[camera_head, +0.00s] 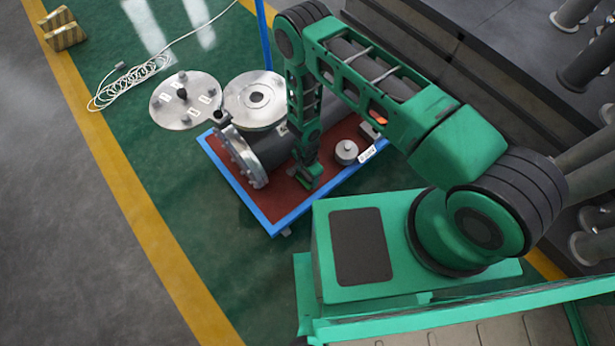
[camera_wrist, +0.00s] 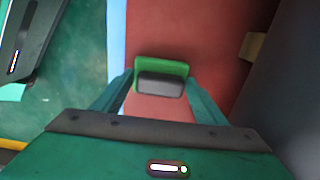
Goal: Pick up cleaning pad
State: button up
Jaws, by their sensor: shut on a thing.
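The cleaning pad (camera_wrist: 160,84) is a small block with a green face and a dark grey body. In the wrist view it sits between the two fingers of my gripper (camera_wrist: 163,92), which is shut on it. Red surface shows around the pad; I cannot tell whether the pad touches it. In the head view my gripper (camera_head: 306,178) points down over the red top of the blue-edged platform (camera_head: 277,214), near its front edge. The pad is mostly hidden by the gripper there.
The flanged shell (camera_head: 238,158) lies on the platform left of my gripper. A small metal cylinder (camera_head: 346,151) stands to the right. Two round metal covers (camera_head: 186,99) (camera_head: 256,97), a coiled white cable (camera_head: 128,84) and striped blocks (camera_head: 62,30) are farther back.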

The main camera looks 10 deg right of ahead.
aim_at(306, 175)
jog(key=shift+r, duration=0.45)
notch_tip(306, 175, up, 4)
jog(key=shift+s+a+f, duration=0.1)
jog(key=shift+f, duration=0.1)
jog(key=s+a+r, duration=0.6)
jog(key=s+a, duration=0.2)
jog(key=shift+r, duration=0.25)
